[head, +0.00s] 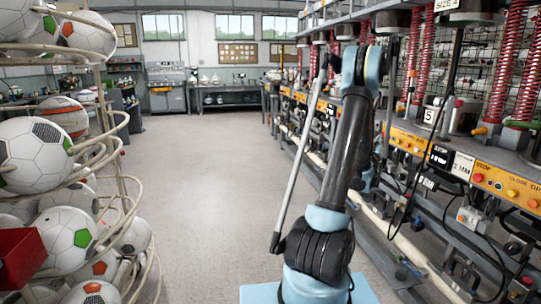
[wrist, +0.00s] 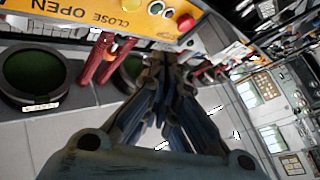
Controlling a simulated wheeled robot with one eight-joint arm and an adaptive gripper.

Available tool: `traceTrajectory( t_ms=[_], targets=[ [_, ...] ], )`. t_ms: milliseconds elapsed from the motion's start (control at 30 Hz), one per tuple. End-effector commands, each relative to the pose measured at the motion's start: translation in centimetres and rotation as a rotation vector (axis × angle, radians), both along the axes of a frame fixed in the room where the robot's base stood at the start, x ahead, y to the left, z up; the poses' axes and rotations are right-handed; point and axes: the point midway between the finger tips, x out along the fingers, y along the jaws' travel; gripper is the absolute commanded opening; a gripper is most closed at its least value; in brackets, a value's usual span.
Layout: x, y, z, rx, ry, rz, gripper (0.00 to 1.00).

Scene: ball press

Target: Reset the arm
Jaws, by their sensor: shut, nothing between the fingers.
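My gripper (wrist: 163,62) shows in the wrist view, with its dark blue-grey fingers drawn together at the tips and nothing between them. It is in front of the yellow control panel (wrist: 150,18) of a press, with the red and yellow buttons near the tips. I cannot tell whether it touches the panel. In the head view my arm stands raised and bent at the right of centre, beside the row of presses (head: 405,130). My gripper is not clearly visible there, hidden behind the arm.
A wire rack (head: 112,120) of footballs (head: 35,155) stands at the left, with a red box (head: 22,258) low in front. Presses with red springs (head: 509,60) line the right. The grey floor (head: 200,190) between them is clear back to the workbench (head: 228,97).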

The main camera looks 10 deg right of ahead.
Motion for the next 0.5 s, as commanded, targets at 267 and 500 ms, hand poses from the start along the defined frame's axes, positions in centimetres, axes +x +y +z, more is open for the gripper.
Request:
traceTrajectory(
  t_ms=[267, 500],
  targets=[
    [2.0, 6.1, 1.5, 0.126, 0.097, 0.107, 0.0],
    [2.4, 13.2, 2.1, 0.262, 0.216, 0.207, 0.0]
  ],
)
